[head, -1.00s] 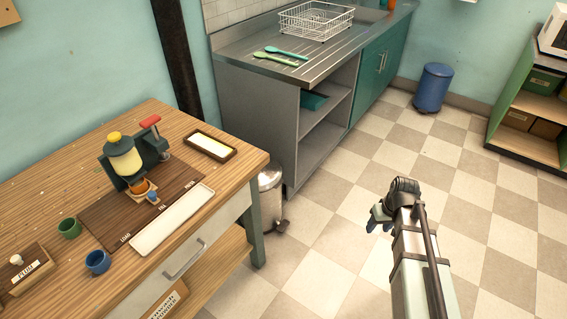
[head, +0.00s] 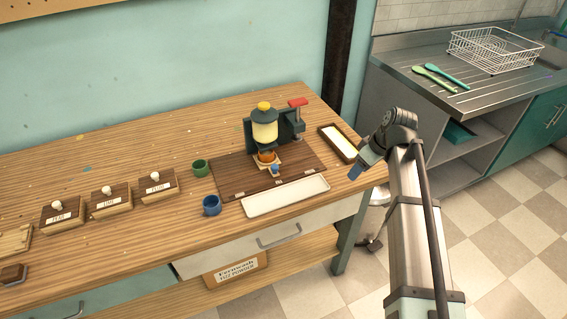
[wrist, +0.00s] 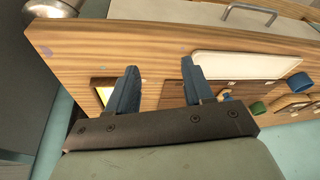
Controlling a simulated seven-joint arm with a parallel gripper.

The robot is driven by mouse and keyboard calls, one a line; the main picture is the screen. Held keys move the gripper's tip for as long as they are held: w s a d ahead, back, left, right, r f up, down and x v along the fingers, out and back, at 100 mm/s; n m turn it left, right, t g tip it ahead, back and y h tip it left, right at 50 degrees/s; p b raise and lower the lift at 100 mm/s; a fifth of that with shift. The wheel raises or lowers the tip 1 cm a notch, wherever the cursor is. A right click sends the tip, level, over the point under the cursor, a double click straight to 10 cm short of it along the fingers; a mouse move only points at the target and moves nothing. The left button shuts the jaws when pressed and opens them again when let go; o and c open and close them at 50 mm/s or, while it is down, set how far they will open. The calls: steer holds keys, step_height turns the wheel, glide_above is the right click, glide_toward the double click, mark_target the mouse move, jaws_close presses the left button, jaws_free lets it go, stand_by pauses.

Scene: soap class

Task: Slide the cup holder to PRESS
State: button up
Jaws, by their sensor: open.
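The cup holder (head: 260,165) is a small pale wooden square with a blue knob (head: 275,171) in front and an orange cup (head: 266,156) on it. It sits on the dark board (head: 225,180), under the yellow-filled dispenser (head: 264,128). A red-handled press (head: 298,103) stands to its right. Labels run along the board's front edge, too small to read surely. My gripper (head: 357,168) is open and empty, off to the right of the holder, near the table's right end. In the wrist view its blue fingers (wrist: 160,68) are apart, and the holder is mostly hidden.
A long white tray (head: 286,197) lies in front of the board. A blue cup (head: 211,205) and a green cup (head: 200,167) stand left. Stamp blocks (head: 110,199) are further left.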

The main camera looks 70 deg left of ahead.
mark_target(275, 166)
steer(key=s+a+r+n+g, duration=0.1)
steer(key=s+a+r+n, duration=0.2)
steer(key=s+a+r, duration=0.4)
steer(key=s+a+r+n, duration=0.2)
steer(key=s+a+r, duration=0.15)
steer(key=s, duration=0.65)
steer(key=x, duration=1.4)
steer(key=shift+a+f, duration=0.3)
steer(key=shift+a, duration=0.05)
jaws_close()
